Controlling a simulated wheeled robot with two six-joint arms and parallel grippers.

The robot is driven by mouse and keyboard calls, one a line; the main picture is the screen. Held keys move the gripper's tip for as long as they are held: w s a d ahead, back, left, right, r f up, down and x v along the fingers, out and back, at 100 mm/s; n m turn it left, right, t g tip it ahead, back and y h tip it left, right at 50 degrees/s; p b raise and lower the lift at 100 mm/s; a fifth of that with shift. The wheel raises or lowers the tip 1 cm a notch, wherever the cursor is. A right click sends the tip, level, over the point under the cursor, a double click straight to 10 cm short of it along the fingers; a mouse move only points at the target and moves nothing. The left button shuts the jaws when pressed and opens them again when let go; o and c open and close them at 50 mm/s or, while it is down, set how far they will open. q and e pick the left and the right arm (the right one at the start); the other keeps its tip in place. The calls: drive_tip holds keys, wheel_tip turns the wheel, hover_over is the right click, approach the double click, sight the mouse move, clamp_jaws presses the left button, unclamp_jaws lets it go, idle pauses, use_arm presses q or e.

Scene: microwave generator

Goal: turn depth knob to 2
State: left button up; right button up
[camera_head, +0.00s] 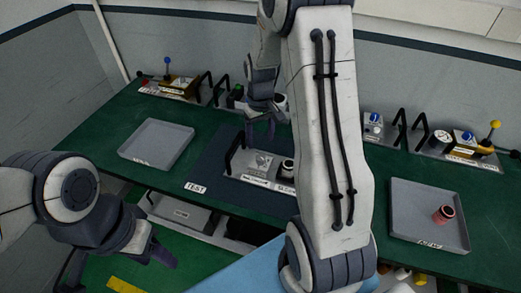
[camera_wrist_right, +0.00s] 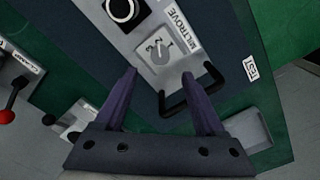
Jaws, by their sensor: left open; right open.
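A grey module (camera_head: 243,167) sits on the dark mat at the table's middle. In the right wrist view the module (camera_wrist_right: 128,40) carries a grey dial (camera_wrist_right: 155,52) marked 1, 2 and 3, a round black knob (camera_wrist_right: 122,8) and a label reading MILTROVE. I cannot read the word "depth" anywhere, and the dial's pointer setting is unclear. My right gripper (camera_head: 262,128) is open above the module; in its wrist view the fingers (camera_wrist_right: 160,78) are empty, with the dial ahead between and beyond the tips. My left gripper (camera_head: 120,264) is open and empty, low at the left beside the table's front edge.
A black handle (camera_wrist_right: 190,92) stands on the module near the right fingers. Other modules with knobs, levers and handles line the back. My right arm hides part of the table.

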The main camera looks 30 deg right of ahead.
drive_tip(key=shift+r, duration=1.4)
drive_tip(key=s+a+r+n, duration=0.2)
drive_tip(key=s+a, duration=0.2)
drive_tip(key=a, duration=0.5)
drive_tip(key=s+a+r+n, duration=0.2)
drive_tip(key=s+a+r, duration=0.1)
drive_tip(key=a, duration=0.5)
drive_tip(key=s+a+n, duration=0.2)
drive_tip(key=s+a, duration=0.2)
drive_tip(key=s, duration=0.4)
drive_tip(key=s+a+r+n+y+b, duration=0.1)
drive_tip(key=s+a, duration=0.3)
drive_tip(key=s, duration=0.4)
drive_tip(key=shift+s+n, duration=0.4)
drive_tip(key=shift+n, duration=0.1)
